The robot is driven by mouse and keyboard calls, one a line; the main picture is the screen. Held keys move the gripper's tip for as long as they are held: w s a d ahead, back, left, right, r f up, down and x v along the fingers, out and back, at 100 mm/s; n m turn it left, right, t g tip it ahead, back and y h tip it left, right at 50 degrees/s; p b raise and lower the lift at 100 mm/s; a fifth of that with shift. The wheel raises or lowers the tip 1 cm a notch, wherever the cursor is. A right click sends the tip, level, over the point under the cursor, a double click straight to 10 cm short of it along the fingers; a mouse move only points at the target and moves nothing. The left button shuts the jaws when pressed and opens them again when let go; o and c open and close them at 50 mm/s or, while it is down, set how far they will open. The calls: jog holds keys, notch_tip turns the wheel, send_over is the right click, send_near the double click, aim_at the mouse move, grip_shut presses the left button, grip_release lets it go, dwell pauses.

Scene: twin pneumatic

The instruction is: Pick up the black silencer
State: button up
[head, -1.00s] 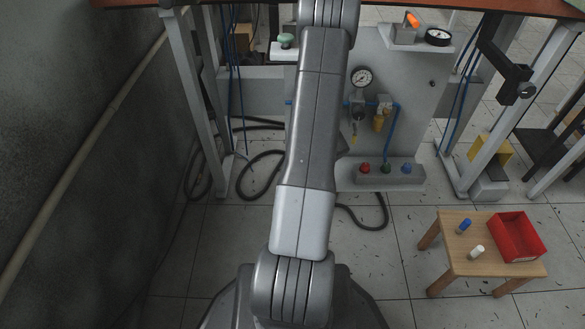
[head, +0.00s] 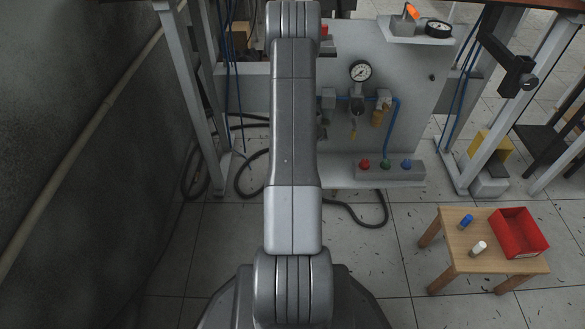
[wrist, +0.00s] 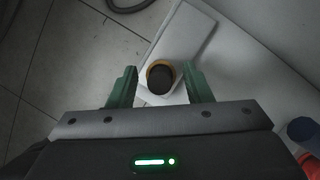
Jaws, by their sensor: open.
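The black silencer (wrist: 160,78) shows in the wrist view as a dark round cylinder with a brass-coloured ring around it, seen nearly end-on. It stands on a small white block by the pale panel. My gripper (wrist: 160,90) is open, with one green finger to the left of the silencer and one to the right. The silencer lies between them near the fingertips, and gaps show on both sides. I cannot tell the height of the fingertips over it. In the head view my arm hides the gripper and the silencer.
A grey panel (head: 440,75) carries a gauge (head: 360,71), blue tubing and a base with red, green and blue knobs (head: 385,164). A wooden stool (head: 452,219) holds a blue piece (head: 466,221), a white piece (head: 478,247) and a red bin (head: 519,258). Floor in front is clear.

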grip_shut()
jog(key=shift+r, duration=0.1)
